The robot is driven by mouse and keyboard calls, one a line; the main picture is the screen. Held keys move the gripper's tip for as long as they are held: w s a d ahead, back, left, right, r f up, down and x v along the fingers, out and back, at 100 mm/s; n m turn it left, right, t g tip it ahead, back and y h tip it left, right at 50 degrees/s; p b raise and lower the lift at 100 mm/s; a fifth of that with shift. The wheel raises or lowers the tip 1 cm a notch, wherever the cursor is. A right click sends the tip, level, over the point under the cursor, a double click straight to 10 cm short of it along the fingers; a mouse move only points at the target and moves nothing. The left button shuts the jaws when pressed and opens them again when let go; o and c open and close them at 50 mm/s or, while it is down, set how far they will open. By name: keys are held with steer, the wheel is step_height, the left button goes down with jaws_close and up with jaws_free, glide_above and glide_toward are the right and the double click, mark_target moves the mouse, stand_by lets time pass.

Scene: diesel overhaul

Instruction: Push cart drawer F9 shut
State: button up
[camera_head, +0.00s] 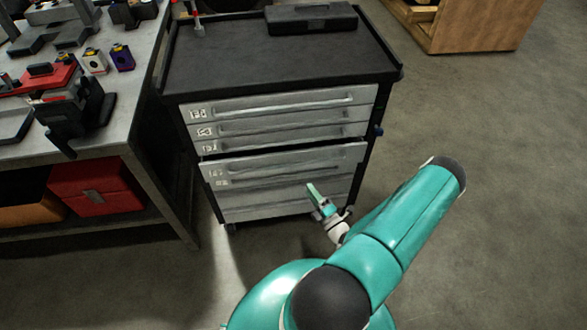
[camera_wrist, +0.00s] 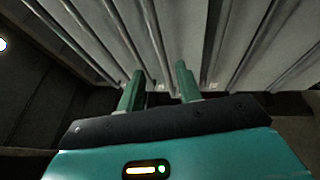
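The tool cart (camera_head: 270,55) has a dark top and a stack of grey drawers. One drawer in the lower half (camera_head: 285,160) stands out a little from the others, with a dark gap above its front. Its label is too small to read, so I cannot confirm that it is F9. My gripper (camera_head: 313,190) is in front of the lower right part of the drawer stack; I cannot tell whether it touches. In the wrist view my gripper (camera_wrist: 159,72) has two green fingers apart with nothing between them, facing the drawer fronts (camera_wrist: 180,35).
A workbench (camera_head: 135,110) with tools and parts stands to the left, with a red box (camera_head: 95,187) on its lower shelf. A black case (camera_head: 310,18) lies on the cart top. A wooden crate (camera_head: 470,25) is at the back right. The floor right of the cart is clear.

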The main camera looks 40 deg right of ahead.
step_height(320, 180, up, 2)
glide_above(295, 168)
steer(key=s+a, duration=0.3)
steer(key=s, duration=0.1)
steer(key=shift+w+a, duration=0.2)
jaws_close()
